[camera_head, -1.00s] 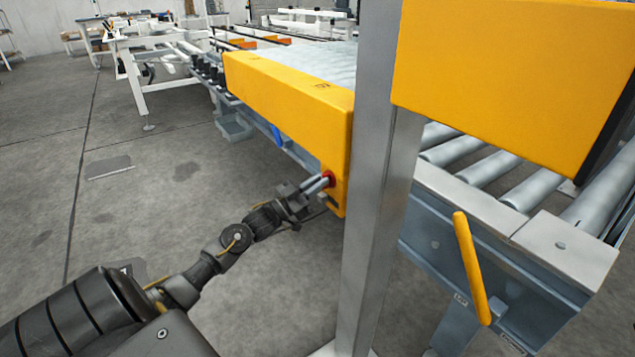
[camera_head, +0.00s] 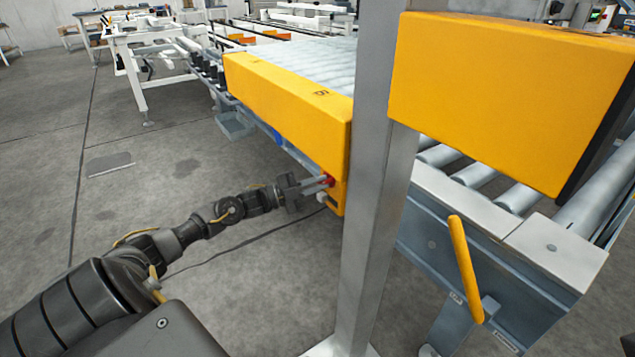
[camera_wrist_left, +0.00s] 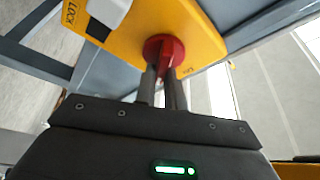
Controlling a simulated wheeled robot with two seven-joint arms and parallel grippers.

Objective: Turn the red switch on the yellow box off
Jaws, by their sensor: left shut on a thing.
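The red switch (camera_head: 330,181) is on the lower end of the yellow box (camera_head: 337,196), just left of the grey post in the head view. In the left wrist view the red switch (camera_wrist_left: 165,50) is a round knob on the yellow box (camera_wrist_left: 198,32). My left gripper (camera_head: 326,184) reaches in from the left and is shut on the switch. In the wrist view its two fingers (camera_wrist_left: 164,72) are at the knob and cover part of it. My right gripper is not in view.
A grey upright post (camera_head: 375,200) stands right of the switch. A large yellow panel (camera_head: 510,95) and a roller conveyor (camera_head: 520,190) with a yellow handle (camera_head: 465,268) are to its right. Open concrete floor (camera_head: 150,180) lies to the left.

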